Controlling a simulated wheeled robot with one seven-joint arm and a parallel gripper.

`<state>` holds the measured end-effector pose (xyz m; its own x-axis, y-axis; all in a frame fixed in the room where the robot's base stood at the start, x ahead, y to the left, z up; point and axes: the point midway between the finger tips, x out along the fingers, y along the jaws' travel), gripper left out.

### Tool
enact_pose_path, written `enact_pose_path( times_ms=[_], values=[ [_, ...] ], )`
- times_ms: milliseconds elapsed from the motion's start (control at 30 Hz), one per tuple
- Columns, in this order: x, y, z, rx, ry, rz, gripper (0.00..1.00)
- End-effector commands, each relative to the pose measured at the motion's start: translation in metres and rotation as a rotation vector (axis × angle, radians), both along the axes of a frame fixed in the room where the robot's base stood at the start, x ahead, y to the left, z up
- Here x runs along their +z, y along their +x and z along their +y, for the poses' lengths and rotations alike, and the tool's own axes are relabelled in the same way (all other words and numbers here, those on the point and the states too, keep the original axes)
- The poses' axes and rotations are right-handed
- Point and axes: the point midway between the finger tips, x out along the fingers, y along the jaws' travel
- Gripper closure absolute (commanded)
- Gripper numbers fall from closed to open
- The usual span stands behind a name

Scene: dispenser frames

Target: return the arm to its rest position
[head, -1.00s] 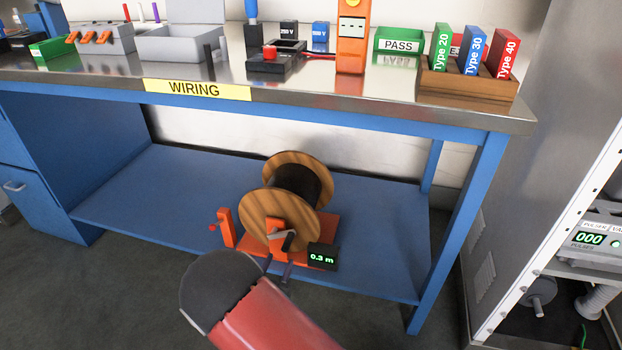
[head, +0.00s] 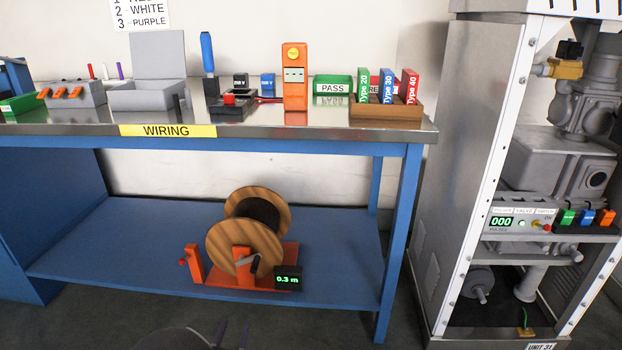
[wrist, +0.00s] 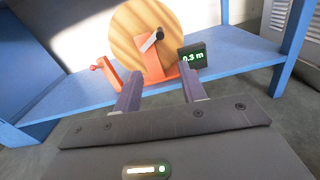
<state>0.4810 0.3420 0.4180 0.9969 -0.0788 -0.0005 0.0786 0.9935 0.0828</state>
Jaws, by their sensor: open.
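My gripper (wrist: 160,92) shows in the wrist view with its two purple-grey fingers apart and nothing between them. In the head view only the dark top of it shows at the bottom edge (head: 222,335), in front of the bench. Beyond the fingers stands a wooden cable spool (head: 245,246) on an orange stand with a crank, on the lower blue shelf; it also shows in the wrist view (wrist: 135,40). A small black display (head: 288,278) beside it reads 0.3 m. The fingers appear apart from the spool and its crank.
The blue bench (head: 300,150) carries a WIRING label (head: 168,131), an orange tester (head: 295,80), a green PASS tray (head: 332,88) and a wooden rack (head: 385,110) of Type 20, 30 and 40 items. A metal cabinet (head: 465,150) stands at right. Dark floor lies in front.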

Motion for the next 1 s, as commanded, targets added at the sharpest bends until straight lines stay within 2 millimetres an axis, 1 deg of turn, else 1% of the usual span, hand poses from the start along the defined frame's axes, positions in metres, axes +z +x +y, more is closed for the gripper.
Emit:
enact_pose_path(
  times_ms=[33,267,367,467,567,667,767,800,867,900,967,1000],
  values=[
    [0.007,0.004,-0.007,-0.029,0.016,-0.001,0.59],
    [0.031,0.016,-0.037,-0.151,0.084,0.011,0.59],
    [0.044,0.021,-0.056,-0.223,0.127,0.017,0.59],
    [0.061,0.026,-0.080,-0.314,0.182,0.025,0.59],
    [0.079,0.030,-0.110,-0.421,0.252,0.033,0.59],
    [0.100,0.030,-0.145,-0.549,0.342,0.045,0.59],
    [0.124,0.023,-0.190,-0.713,0.470,0.057,0.59],
    [0.135,0.018,-0.211,-0.788,0.534,0.062,0.59],
    [0.148,0.006,-0.241,-0.905,0.640,0.072,0.59],
    [0.157,-0.003,-0.259,-0.981,0.715,0.077,0.59],
    [0.168,-0.019,-0.284,-1.087,0.831,0.083,0.59],
    [0.174,-0.031,-0.298,-1.154,0.911,0.087,0.59]
  ],
)
